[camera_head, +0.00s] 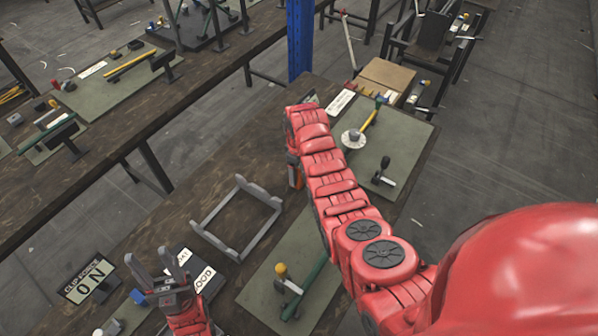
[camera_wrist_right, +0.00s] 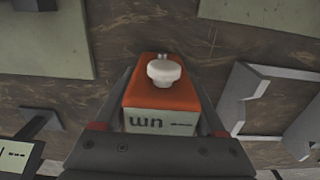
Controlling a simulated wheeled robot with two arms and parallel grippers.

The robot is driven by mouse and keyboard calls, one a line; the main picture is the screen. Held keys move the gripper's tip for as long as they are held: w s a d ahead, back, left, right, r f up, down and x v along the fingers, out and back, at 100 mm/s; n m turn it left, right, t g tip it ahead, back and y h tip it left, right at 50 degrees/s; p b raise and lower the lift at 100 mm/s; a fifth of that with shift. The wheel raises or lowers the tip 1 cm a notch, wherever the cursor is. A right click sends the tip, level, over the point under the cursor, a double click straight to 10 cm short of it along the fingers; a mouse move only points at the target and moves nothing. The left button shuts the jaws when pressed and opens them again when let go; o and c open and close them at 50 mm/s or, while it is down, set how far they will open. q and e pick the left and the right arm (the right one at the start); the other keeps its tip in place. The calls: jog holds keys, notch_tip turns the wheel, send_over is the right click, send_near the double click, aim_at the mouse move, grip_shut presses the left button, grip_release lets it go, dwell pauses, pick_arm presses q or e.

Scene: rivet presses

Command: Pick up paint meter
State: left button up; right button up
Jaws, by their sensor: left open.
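The paint meter (camera_wrist_right: 158,97) appears to be the orange and grey box with a white round knob and a small display in the right wrist view. My right gripper (camera_wrist_right: 160,92) has a finger on each side of this box. I cannot tell whether the fingers press on it or stand slightly apart. In the head view my right arm hides most of that spot; a small orange part (camera_head: 295,177) shows at the arm's far end. My left gripper (camera_head: 162,266) is open and empty, low at the left of the head view, over the brown table.
A grey metal frame (camera_head: 236,215) stands on the table between the grippers, also in the right wrist view (camera_wrist_right: 243,97). Nearby are a green mat (camera_head: 262,283) with tools, a display sign (camera_head: 88,279) and black-and-white signs (camera_head: 205,277). A blue post (camera_head: 300,40) rises behind.

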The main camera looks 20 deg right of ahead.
jog(key=c, duration=0.9)
